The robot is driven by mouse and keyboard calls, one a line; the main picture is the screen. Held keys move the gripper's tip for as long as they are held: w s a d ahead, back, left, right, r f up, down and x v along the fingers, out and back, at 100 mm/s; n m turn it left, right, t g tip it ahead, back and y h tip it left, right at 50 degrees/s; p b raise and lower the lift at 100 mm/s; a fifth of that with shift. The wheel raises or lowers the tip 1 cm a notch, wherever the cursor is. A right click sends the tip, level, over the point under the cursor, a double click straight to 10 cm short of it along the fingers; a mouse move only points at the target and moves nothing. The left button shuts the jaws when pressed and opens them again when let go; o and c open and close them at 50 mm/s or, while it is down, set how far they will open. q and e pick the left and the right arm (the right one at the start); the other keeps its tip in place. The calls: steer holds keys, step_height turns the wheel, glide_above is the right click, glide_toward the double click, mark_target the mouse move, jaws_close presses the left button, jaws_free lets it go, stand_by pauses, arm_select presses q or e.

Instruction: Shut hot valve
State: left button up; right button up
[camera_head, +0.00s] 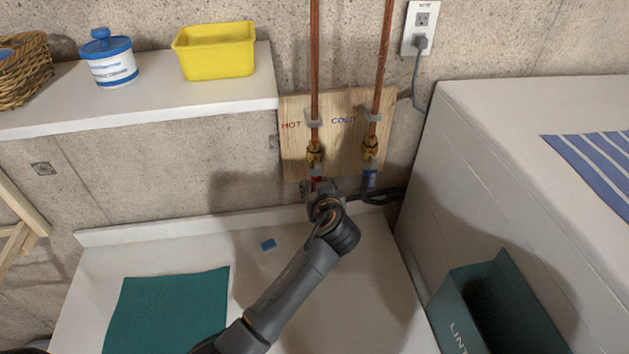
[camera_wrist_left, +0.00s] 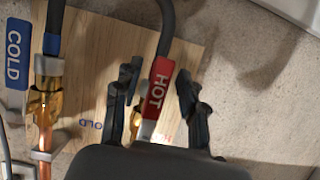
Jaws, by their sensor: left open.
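The hot valve (camera_head: 315,153) is a brass fitting on the left copper pipe, below the word HOT on a wooden board. Its red handle (camera_wrist_left: 158,88), marked HOT, shows in the left wrist view near a black hose. My left gripper (camera_wrist_left: 160,76) is open, with one finger on each side of the red handle; I cannot tell whether either touches it. In the head view my left gripper (camera_head: 322,192) is just below the hot valve and hides most of the handle. My right gripper is not in view.
The cold valve (camera_head: 370,148) with its blue handle (camera_wrist_left: 17,55) is close beside on the right pipe. A white appliance (camera_head: 480,130) stands at right, with a green lint box (camera_head: 458,310). A shelf (camera_head: 150,110) holds a yellow tub (camera_head: 215,50). A green cloth (camera_head: 165,315) lies below.

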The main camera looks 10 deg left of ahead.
arm_select(q)
steer(key=shift+s+d+r, duration=0.15)
steer(key=shift+s+d, duration=0.05)
steer(key=shift+s, duration=0.05)
steer(key=c, duration=0.3)
jaws_close()
steer(key=shift+a, duration=0.1)
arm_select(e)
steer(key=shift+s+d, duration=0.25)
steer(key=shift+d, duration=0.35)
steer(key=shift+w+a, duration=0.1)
